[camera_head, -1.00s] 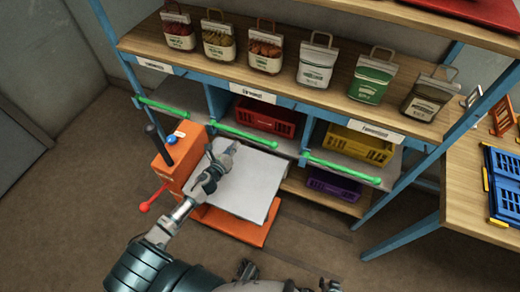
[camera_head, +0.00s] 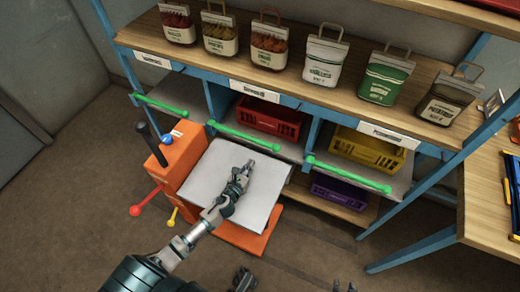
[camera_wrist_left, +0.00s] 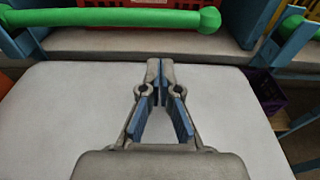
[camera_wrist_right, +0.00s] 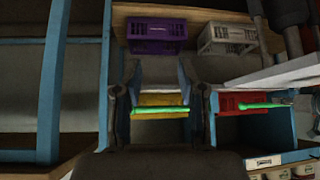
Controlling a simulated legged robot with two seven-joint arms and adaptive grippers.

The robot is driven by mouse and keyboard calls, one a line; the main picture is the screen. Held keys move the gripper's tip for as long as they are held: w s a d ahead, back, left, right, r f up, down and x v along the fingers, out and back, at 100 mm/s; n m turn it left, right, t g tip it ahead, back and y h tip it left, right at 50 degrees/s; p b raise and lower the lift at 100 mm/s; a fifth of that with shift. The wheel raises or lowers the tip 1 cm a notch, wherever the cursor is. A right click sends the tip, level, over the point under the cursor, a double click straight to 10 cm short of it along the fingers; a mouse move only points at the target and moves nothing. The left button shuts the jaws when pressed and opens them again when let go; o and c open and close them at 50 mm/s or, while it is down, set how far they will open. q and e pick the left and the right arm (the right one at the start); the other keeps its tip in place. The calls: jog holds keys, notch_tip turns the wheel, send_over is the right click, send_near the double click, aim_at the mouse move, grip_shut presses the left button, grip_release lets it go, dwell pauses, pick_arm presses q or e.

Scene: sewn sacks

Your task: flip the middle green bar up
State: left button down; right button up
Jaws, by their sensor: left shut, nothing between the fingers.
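The middle green bar (camera_head: 243,136) is a slim rod lying across the front of the middle shelf bay, below the red crate. It also crosses the top of the left wrist view (camera_wrist_left: 110,17), with its round right end showing. My left gripper (camera_head: 247,168) is shut and empty over the white-topped orange stand, just below and apart from the bar's right end; its fingertips (camera_wrist_left: 160,68) meet in the left wrist view. My right gripper (camera_wrist_right: 161,95) is open, its fingers wide apart. In the right wrist view the middle bar (camera_wrist_right: 265,105) shows at the right.
Similar green bars cross the left bay (camera_head: 160,103) and right bay (camera_head: 347,174). An orange stand (camera_head: 180,155) with a white top (camera_head: 210,172) and a red-knobbed lever (camera_head: 136,210) stands before the shelf. Paper bags line the upper shelf (camera_head: 225,60). A wooden table (camera_head: 485,205) is at right.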

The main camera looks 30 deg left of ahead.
pick_arm(q)
jog(key=w, duration=0.2)
jog(key=w+f+b, duration=0.1)
jog(key=w, duration=0.5)
jog(key=shift+a+f+b, duration=0.15)
jog(key=shift+f+b, duration=0.15)
jog(key=shift+b, duration=0.1)
jog(key=shift+w, duration=0.85)
jog(key=shift+r, duration=0.1)
pick_arm(e)
jog(key=w+a+r+t+y, duration=0.1)
jog(key=w+a+r+t, duration=0.1)
jog(key=w+r+t, duration=0.1)
jog(key=w+t, duration=0.1)
jog(key=w, duration=0.1)
jog(key=shift+w+a+r, duration=0.15)
jog(key=shift+w+r, duration=0.2)
jog(key=shift+w, duration=0.05)
